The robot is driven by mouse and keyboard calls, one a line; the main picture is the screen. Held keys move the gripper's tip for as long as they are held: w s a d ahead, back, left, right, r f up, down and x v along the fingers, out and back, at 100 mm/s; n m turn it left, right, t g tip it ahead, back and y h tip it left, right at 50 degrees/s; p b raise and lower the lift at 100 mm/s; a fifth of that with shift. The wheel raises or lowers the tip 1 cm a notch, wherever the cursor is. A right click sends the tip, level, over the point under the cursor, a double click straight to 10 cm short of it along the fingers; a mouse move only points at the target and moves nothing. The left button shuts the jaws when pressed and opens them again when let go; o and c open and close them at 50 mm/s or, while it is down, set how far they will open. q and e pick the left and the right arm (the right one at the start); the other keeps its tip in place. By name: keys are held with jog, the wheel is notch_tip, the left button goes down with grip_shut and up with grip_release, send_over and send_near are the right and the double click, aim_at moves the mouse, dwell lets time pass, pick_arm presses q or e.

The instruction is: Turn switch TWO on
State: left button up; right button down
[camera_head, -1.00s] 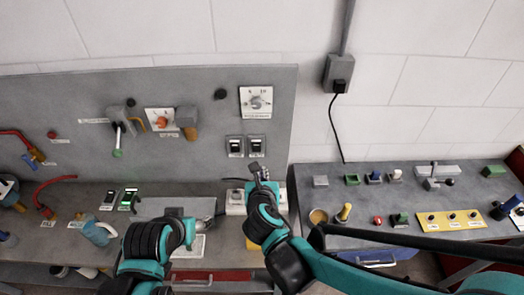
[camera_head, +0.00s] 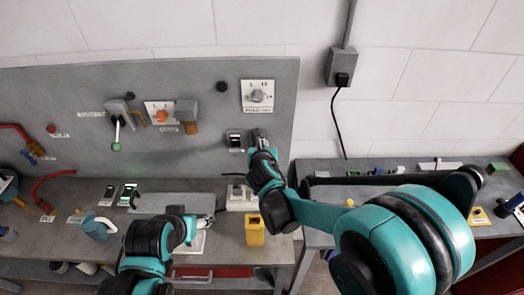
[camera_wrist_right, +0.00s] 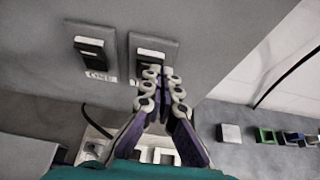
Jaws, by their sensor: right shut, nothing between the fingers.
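A dial (camera_head: 257,96) is above the switches, and a lever (camera_head: 116,132) and orange knob (camera_head: 161,115) are to the left. My right arm covers much of the right table.

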aim_at(262, 132)
jog(key=shift+w, duration=0.1)
jog(key=shift+w+r, duration=0.5)
jog(key=shift+w, duration=0.3)
jog(key=shift+r, duration=0.15)
jog(key=shift+r+p, duration=0.5)
jog(key=shift+r, duration=0.2)
jog(key=shift+s, duration=0.1)
